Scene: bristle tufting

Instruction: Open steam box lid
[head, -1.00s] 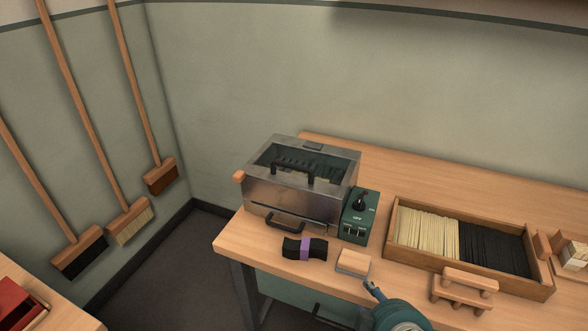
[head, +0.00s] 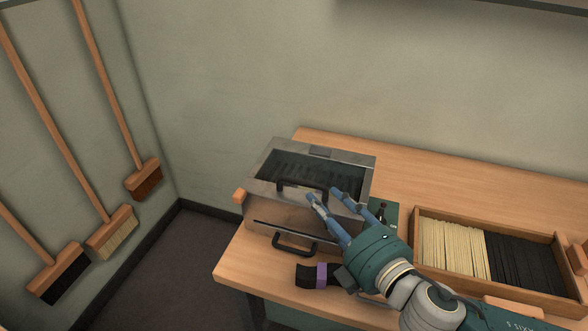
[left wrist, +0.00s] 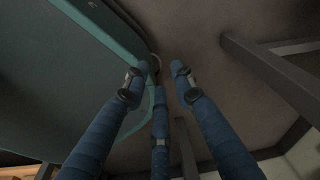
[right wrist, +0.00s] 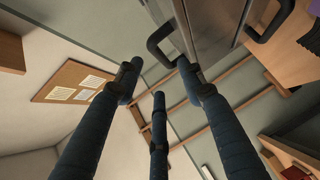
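The steam box (head: 290,213) is a grey metal box on the wooden table, with a dark window in its lid (head: 262,186). The lid looks shut. A black lid handle (head: 302,186) sits at its front edge, and a second black handle (head: 295,246) is low on the front. My right gripper (head: 322,194) is open, its fingertips close to the lid handle; contact cannot be told. In the right wrist view, a black handle (right wrist: 162,36) is beside the fingertips, not enclosed. My left gripper (left wrist: 160,72) is open and empty, low beside a teal surface.
A purple-banded black bundle (head: 312,274) lies in front of the box. A green control unit (head: 386,212) stands to its right, partly behind my right arm. A wooden tray (head: 415,232) of pale and black bristles is further right. Brooms (head: 110,232) hang on the left wall.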

